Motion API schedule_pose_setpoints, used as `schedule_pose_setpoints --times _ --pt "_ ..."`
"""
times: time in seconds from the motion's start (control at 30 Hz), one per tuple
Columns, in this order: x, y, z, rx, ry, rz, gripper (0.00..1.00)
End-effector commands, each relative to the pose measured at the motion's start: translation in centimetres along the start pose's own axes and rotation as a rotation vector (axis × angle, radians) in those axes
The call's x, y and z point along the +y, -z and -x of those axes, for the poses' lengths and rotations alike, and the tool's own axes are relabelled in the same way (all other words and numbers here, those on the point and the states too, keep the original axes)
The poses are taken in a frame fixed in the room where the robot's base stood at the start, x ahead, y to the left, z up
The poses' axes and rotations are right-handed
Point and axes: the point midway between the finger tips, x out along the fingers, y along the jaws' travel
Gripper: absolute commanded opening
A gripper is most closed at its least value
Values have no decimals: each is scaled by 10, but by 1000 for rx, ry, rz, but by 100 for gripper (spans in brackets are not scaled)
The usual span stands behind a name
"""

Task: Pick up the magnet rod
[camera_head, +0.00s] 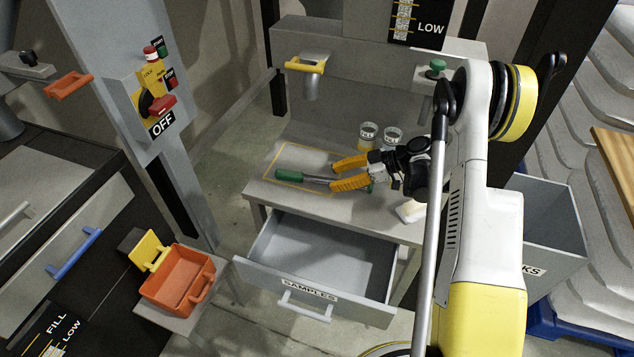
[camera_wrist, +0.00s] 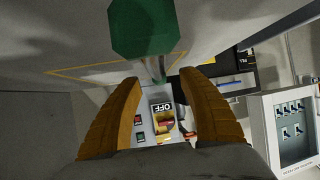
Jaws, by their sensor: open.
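The magnet rod has a green handle (camera_head: 290,175) and a thin metal shaft. It is at the workbench top, over the yellow outlined rectangle, with its handle to the left. My gripper (camera_head: 334,177) is at the shaft end of the rod, its two orange fingers apart. In the wrist view the green handle (camera_wrist: 142,30) is at the top and the shaft (camera_wrist: 156,68) points toward the gap between my fingertips (camera_wrist: 160,79). I cannot tell whether either finger touches the shaft. The far end of the shaft is hidden by the fingers.
Two glass jars (camera_head: 368,132) stand just behind my gripper. An open, empty drawer marked SAMPLES (camera_head: 308,290) juts out below the bench top (camera_head: 262,192). An orange box (camera_head: 178,280) with a yellow lid is at lower left. A post with an OFF switch (camera_head: 158,104) stands at left.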

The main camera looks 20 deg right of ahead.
Motion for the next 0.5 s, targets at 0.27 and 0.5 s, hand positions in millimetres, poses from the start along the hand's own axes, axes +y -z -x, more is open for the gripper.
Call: schedule_pose_setpoints --times 0.27,0.5 --pt "3 -4 -43 0 1 1 49" --pt "3 -1 -46 -1 0 0 49"
